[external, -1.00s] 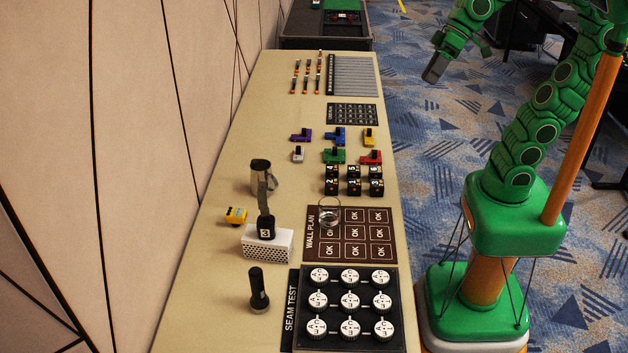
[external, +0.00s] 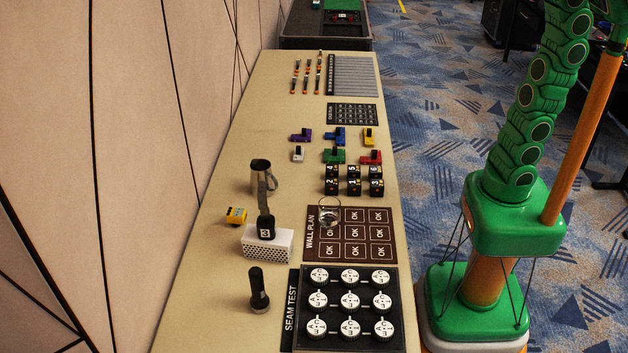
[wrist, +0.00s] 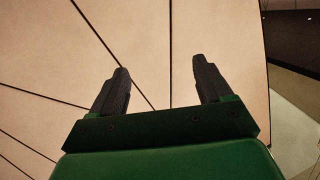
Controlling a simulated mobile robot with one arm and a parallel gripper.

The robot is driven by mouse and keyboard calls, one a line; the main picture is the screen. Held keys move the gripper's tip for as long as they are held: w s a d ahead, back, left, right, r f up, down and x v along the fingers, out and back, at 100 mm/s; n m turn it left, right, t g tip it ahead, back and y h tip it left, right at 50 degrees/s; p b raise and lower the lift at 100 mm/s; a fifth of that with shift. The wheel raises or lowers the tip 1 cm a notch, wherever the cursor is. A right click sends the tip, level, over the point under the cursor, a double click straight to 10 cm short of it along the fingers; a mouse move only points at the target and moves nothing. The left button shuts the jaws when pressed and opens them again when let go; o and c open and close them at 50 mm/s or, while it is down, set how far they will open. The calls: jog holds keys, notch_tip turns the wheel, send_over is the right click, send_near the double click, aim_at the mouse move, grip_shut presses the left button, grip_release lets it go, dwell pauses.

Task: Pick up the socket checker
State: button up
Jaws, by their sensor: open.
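The external view has my gripper out of frame; only my green arm shows at right, well away from the yellow device.
Small coloured blocks and dial and label boards line the long table (external: 215,290). The wall runs along its left.

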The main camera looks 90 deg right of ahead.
jog(key=w+a+r+n+t+y, duration=0.1)
jog(key=w+a+r+n+t, duration=0.2)
jog(key=r, duration=0.6)
jog(key=n+g+h, duration=0.5)
jog(key=n+h, duration=0.3)
jog(key=n, duration=2)
send_over(245, 214)
notch_tip(245, 214, down, 78)
jog(key=s+f+n, duration=0.1)
jog(key=f, duration=0.3)
jog(key=s+f+n+y, duration=0.1)
jog(key=f+n, duration=0.1)
jog(key=f, duration=0.3)
jog(key=s+f+n+g+y, duration=0.1)
jog(key=f+n, duration=0.1)
jog(key=f, duration=0.2)
jog(key=shift+s+a+f, duration=0.3)
jog(key=shift+s+f, duration=0.05)
jog(key=shift+s, duration=0.05)
jog(key=shift+x, duration=3.8)
